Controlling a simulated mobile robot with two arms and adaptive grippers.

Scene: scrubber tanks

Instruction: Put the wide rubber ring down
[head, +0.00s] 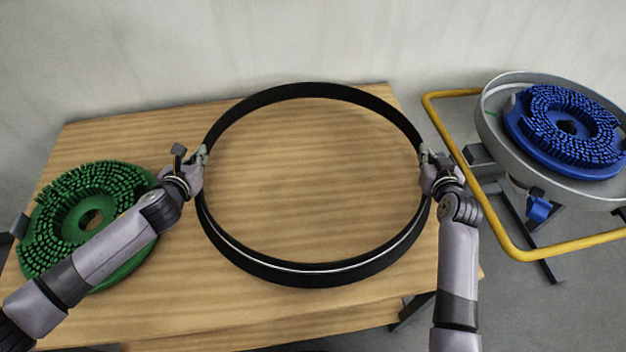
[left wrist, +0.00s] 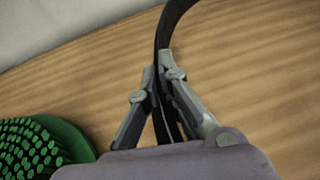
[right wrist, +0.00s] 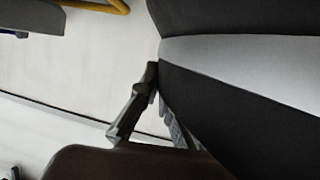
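The wide rubber ring (head: 318,277) is a large black hoop with a thin light stripe, lying level over the wooden table (head: 310,180). I cannot tell whether it touches the tabletop. My left gripper (head: 203,155) is shut on the ring's left side; the left wrist view shows the ring's wall (left wrist: 173,30) between its two fingers (left wrist: 161,75). My right gripper (head: 425,153) is at the ring's right side, with its fingers closed about the wall; the right wrist view shows the black band with a grey stripe (right wrist: 240,65) close by, hiding part of the fingers (right wrist: 157,85).
A green round brush (head: 65,215) lies on the table's left part, partly under my left arm. A blue brush (head: 570,125) sits in a grey round housing (head: 487,115) at the right, with a yellow rail (head: 480,210) beside the table. The wall is close behind.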

